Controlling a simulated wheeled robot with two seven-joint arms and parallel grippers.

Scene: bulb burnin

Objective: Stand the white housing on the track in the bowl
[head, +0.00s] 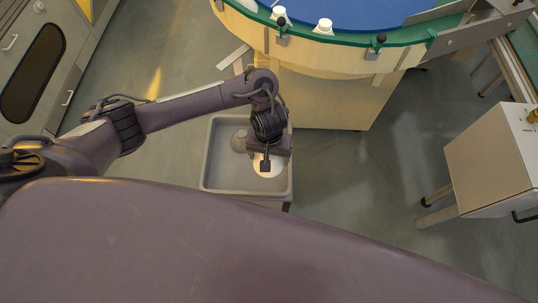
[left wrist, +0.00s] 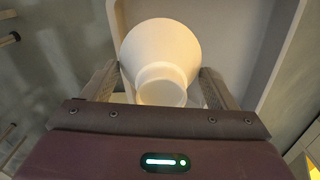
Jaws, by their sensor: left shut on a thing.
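My left gripper (head: 265,163) is over the grey tub and points down. It is shut on a white housing (left wrist: 162,50), a cone-like piece with a narrower collar towards the wrist camera and its wide end away from it. In the head view the white housing (head: 272,171) shows partly below the fingers; whether it touches the tub floor I cannot tell. Other white housings, one at the left (head: 280,14) and one to its right (head: 324,26), stand on the green track (head: 345,41). My right gripper is out of view.
The grey tub (head: 204,158) stands in front of the round wooden-sided table (head: 330,60) with a blue top. Small black-knobbed posts line the table's edge. A pale box-shaped cabinet (head: 490,155) stands at the right, and a grey cabinet (head: 45,60) at the far left. Open floor lies between.

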